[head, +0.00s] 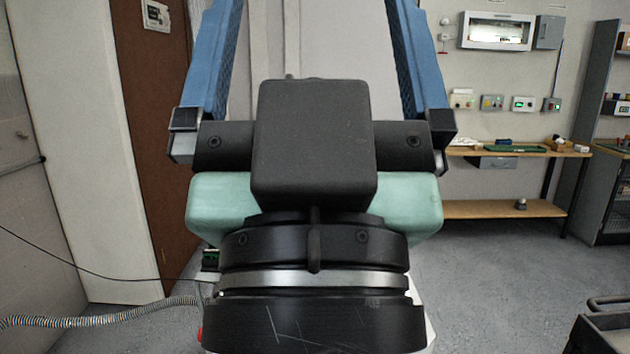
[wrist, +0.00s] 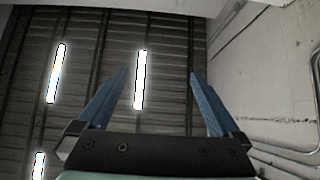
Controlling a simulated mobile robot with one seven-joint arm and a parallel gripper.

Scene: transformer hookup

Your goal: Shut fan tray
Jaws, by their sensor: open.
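My gripper (head: 306,40) fills the middle of the head view, close to the camera. Its two blue fingers point upward and stand wide apart, with nothing between them. The finger ends run past the top edge there. In the wrist view my gripper (wrist: 158,74) also shows both blue fingers spread and empty, against the ceiling. I cannot make out a fan tray in either view. My gripper and wrist hide the centre of the head view.
A wooden workbench (head: 515,209) with a lower shelf stands along the back wall at right. Wall boxes (head: 492,102) hang above it. A grey corrugated hose (head: 100,317) lies at lower left. Grey floor (head: 500,290) is open at right. Ceiling lights (wrist: 140,80) show overhead.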

